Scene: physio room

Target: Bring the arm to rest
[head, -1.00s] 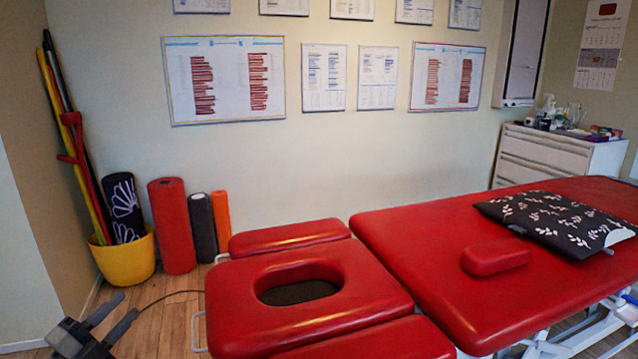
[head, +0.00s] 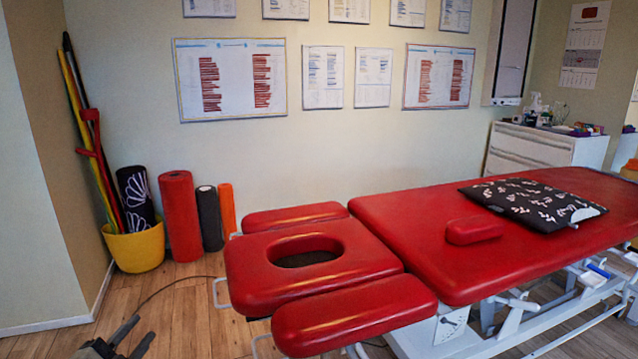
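My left gripper (head: 135,335) shows at the bottom left edge of the head view, low over the wooden floor. Its two dark fingers stand apart with floor visible between them, and nothing is held. It is to the left of the red treatment table and apart from it. My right gripper is not in the head view.
The red treatment table (head: 440,270) with a face hole fills the centre and right. A dark patterned pillow (head: 530,203) lies on it. A yellow bucket (head: 135,248) and several foam rolls stand along the wall. A cable (head: 165,298) runs over the floor.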

